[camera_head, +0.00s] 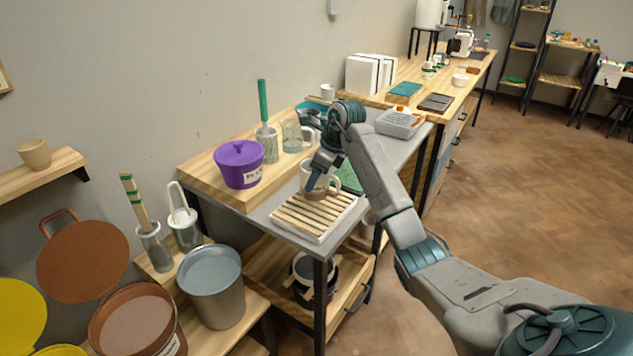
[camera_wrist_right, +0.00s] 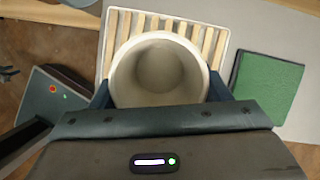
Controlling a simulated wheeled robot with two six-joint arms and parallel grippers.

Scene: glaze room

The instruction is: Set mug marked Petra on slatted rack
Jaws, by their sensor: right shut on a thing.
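A cream mug (camera_head: 305,170) is between the fingers of my right gripper (camera_head: 318,183), at the back end of the slatted rack (camera_head: 312,216). In the right wrist view the mug (camera_wrist_right: 160,72) is seen from above, empty and roughly upright. The gripper (camera_wrist_right: 158,92) has a dark finger on each side of it and is shut on it. The rack's pale slats (camera_wrist_right: 212,42) show around and beyond the mug. I cannot tell whether the mug's base touches the slats. No name on the mug is readable. My left gripper is not in view.
A purple lidded tub (camera_head: 240,165) stands left of the rack on a raised wooden shelf, with a glass jug (camera_head: 293,137) behind it. A green pad (camera_wrist_right: 268,86) lies beside the rack. The rack's front slats are bare.

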